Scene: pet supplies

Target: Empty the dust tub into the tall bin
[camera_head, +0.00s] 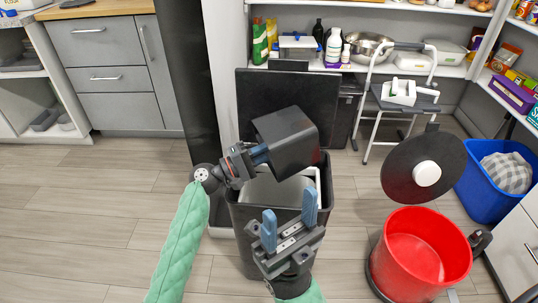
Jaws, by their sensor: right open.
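The dust tub (288,138), a dark grey box, is in the upper middle of the head view, tilted above the tall bin (243,218). My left gripper (258,155) reaches it from the left and is shut on its near left side. The tall bin is dark, with its black lid (265,95) standing up behind and a pale interior showing. The tub hides part of its mouth, and the tub's contents are not visible. My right gripper (289,230) is open and empty, with blue fingers apart, in front of the bin's mouth.
A red bin (420,260) with a raised black lid (428,168) stands on the right. A blue basket (485,200) with a checked cloth, a step stool (372,105) and stocked shelves lie behind. The wooden floor (90,215) at left is clear.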

